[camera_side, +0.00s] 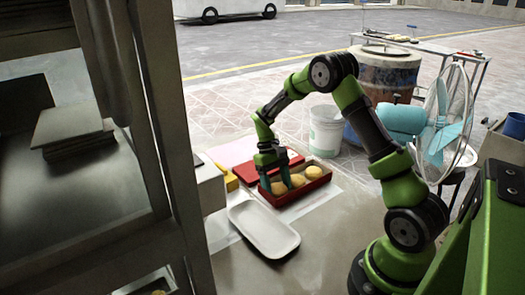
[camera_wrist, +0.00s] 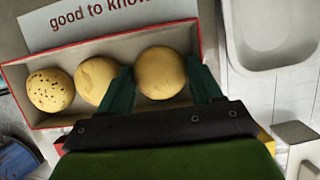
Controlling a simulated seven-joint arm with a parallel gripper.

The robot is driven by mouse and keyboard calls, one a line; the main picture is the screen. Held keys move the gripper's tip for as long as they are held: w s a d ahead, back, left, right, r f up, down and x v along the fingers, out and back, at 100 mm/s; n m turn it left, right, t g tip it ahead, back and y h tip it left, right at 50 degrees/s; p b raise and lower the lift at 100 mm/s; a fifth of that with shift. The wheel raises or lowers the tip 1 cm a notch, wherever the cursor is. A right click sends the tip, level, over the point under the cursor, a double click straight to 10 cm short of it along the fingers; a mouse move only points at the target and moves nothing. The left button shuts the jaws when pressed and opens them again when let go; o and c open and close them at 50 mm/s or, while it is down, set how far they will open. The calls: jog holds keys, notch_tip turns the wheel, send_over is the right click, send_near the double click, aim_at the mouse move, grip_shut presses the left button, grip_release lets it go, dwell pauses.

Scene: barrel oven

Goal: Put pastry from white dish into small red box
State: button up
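The white dish (camera_side: 264,230) lies in front of the small red box in the side view and looks empty. It also shows at upper right in the wrist view (camera_wrist: 270,35). The small red box (camera_side: 300,199) is open and holds three round pastries in a row in the wrist view: a speckled one (camera_wrist: 50,89), a plain middle one (camera_wrist: 97,80) and a right one (camera_wrist: 160,73). My gripper (camera_wrist: 161,75) reaches down into the right end of the box there, its fingers on either side of the right pastry. I cannot tell whether they press on it.
A red lid-like panel (camera_side: 268,167) lies behind the box. A white bucket (camera_side: 325,132) and a fan (camera_side: 445,120) stand behind and to the right. A dark metal frame (camera_side: 150,140) rises at left. The counter right of the dish is clear.

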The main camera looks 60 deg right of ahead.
jog(key=shift+s+a+f, duration=0.1)
jog(key=shift+s+f, duration=0.05)
jog(key=shift+f, duration=0.3)
jog(key=shift+r, duration=0.2)
notch_tip(320, 180, up, 17)
jog(key=w+a+t, duration=0.2)
jog(key=w, duration=0.1)
jog(key=s+a+r+t, duration=0.2)
jog(key=s+a+t, duration=0.1)
jog(key=s+a, duration=0.2)
jog(key=s+a+r+t, duration=0.2)
jog(key=s+a+t, duration=0.1)
jog(key=s+a, duration=0.2)
jog(key=s+a+r+t, duration=0.3)
jog(key=s+a, duration=0.2)
jog(key=s, duration=0.1)
jog(key=shift+s, duration=0.35)
